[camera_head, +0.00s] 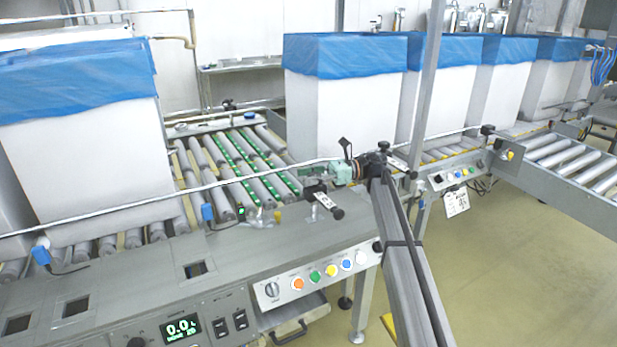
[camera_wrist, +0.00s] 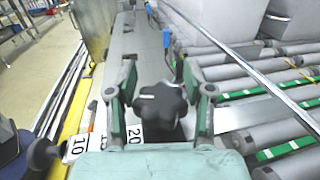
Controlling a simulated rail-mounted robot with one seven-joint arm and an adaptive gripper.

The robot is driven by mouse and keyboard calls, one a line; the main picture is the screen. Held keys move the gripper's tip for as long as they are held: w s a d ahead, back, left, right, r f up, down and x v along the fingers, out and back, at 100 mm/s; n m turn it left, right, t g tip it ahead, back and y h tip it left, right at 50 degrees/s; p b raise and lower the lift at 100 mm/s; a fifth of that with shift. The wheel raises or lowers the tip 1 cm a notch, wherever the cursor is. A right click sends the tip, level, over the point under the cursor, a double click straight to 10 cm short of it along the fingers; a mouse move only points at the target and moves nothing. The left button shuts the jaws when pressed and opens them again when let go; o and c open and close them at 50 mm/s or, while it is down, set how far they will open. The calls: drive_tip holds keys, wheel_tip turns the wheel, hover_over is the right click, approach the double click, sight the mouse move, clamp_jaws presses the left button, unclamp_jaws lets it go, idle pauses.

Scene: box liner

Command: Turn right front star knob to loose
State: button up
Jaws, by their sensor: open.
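The black star knob (camera_wrist: 160,103) is in the middle of the wrist view. My gripper (camera_wrist: 160,72) is open, with one finger on each side of the knob. A gap shows between the knob and each finger, so it is not gripped. In the head view my gripper (camera_head: 318,173) is over the right part of the machine's front side. The dark knob there is small and partly hidden by the gripper. A white number scale (camera_wrist: 134,134) lies beside the knob, partly covered by my gripper; it also shows in the head view (camera_head: 325,200).
A dark round-ended handle (camera_wrist: 42,152) is at the scale's end. A thin metal rail (camera_head: 235,180) runs past my gripper. Green-striped rollers (camera_head: 240,165) lie behind. A blue-lined white box (camera_head: 345,100) stands close beyond. The control panel (camera_head: 320,272) is below.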

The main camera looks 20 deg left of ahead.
drive_tip(key=v, duration=1.2)
drive_tip(key=shift+w+r, duration=0.1)
